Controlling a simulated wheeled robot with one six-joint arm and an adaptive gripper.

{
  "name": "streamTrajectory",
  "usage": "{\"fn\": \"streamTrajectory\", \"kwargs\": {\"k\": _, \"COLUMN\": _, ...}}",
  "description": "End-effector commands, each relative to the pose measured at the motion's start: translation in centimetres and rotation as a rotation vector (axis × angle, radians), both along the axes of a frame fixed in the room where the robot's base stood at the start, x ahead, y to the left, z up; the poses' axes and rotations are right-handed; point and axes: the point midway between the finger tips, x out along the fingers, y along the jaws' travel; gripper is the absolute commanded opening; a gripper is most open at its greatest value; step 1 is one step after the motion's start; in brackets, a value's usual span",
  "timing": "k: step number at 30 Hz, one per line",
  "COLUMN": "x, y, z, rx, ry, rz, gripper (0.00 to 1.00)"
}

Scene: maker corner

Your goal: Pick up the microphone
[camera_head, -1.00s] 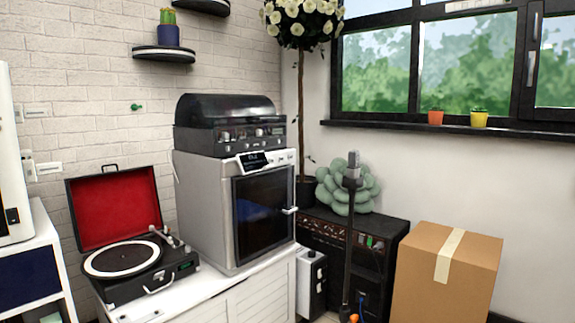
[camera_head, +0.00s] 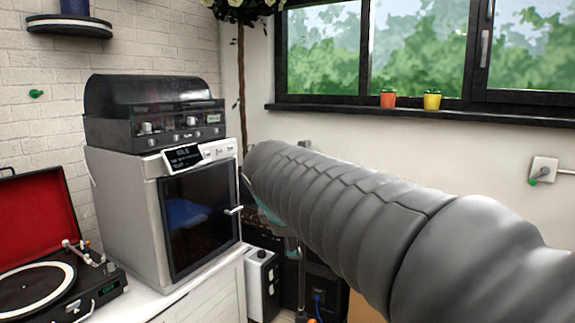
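The microphone stands upright on a thin dark stand (camera_head: 302,280) in front of the black amplifier. My large grey arm crosses the view from the lower right and hides most of the microphone. Only a small dark tip, which seems to be the microphone's top (camera_head: 304,143), shows above the arm's upper edge. My gripper lies at the far end of the arm and is almost wholly hidden behind it. Small grey and teal parts show under the arm near the stand. Whether the fingers are open, shut or touching the microphone cannot be seen.
A silver machine (camera_head: 125,215) with a black-lidded unit (camera_head: 150,115) on top stands left on a white cabinet, beside an open record player (camera_head: 45,285). A white box (camera_head: 260,285) stands beside the cabinet. The cardboard box is mostly hidden by my arm.

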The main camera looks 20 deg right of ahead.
Motion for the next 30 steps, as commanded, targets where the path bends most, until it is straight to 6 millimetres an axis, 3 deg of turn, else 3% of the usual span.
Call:
{"fn": "streamTrajectory", "kwargs": {"k": 1, "x": 2.5, "y": -0.6, "z": 1.3, "rx": -0.095, "ry": 0.031, "rz": 0.066, "gripper": 0.65}}
{"fn": "streamTrajectory", "kwargs": {"k": 9, "x": 13.9, "y": -3.8, "z": 7.8, "rx": -0.633, "ry": 0.249, "rz": 0.386, "gripper": 0.65}}
{"fn": "streamTrajectory", "kwargs": {"k": 15, "x": 19.9, "y": -5.1, "z": 10.9, "rx": -0.936, "ry": 0.429, "rz": 0.526, "gripper": 0.65}}
{"fn": "streamTrajectory", "kwargs": {"k": 23, "x": 22.8, "y": -6.0, "z": 12.3, "rx": -1.09, "ry": 0.546, "rz": 0.586, "gripper": 0.65}}
{"fn": "streamTrajectory", "kwargs": {"k": 30, "x": 24.9, "y": -9.0, "z": 10.9, "rx": -1.095, "ry": 0.554, "rz": 0.586, "gripper": 0.65}}
